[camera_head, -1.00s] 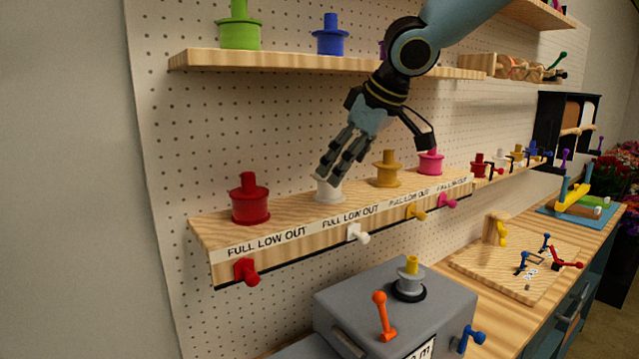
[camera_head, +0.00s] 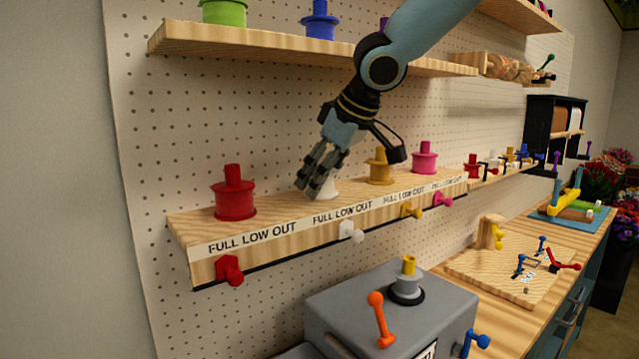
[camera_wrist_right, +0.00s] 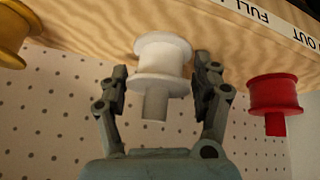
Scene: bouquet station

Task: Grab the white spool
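The white spool (camera_head: 329,189) stands upright on the lower wooden shelf between the red and the yellow spool, partly hidden behind my fingers in the head view. My right gripper (camera_head: 315,183) reaches down to it from above. In the right wrist view, which shows the shelf upside down, the white spool (camera_wrist_right: 162,62) lies between the two sides of my right gripper (camera_wrist_right: 162,72). The fingers are spread around it, with a narrow gap visible at each side. My left gripper is in neither view.
On the same shelf stand a red spool (camera_head: 234,198), a yellow spool (camera_head: 381,168) and a pink spool (camera_head: 424,158). Coloured pegs, such as the white peg (camera_head: 350,231), stick out of the front edge. An upper shelf (camera_head: 230,42) hangs above. A grey box (camera_head: 385,310) is below.

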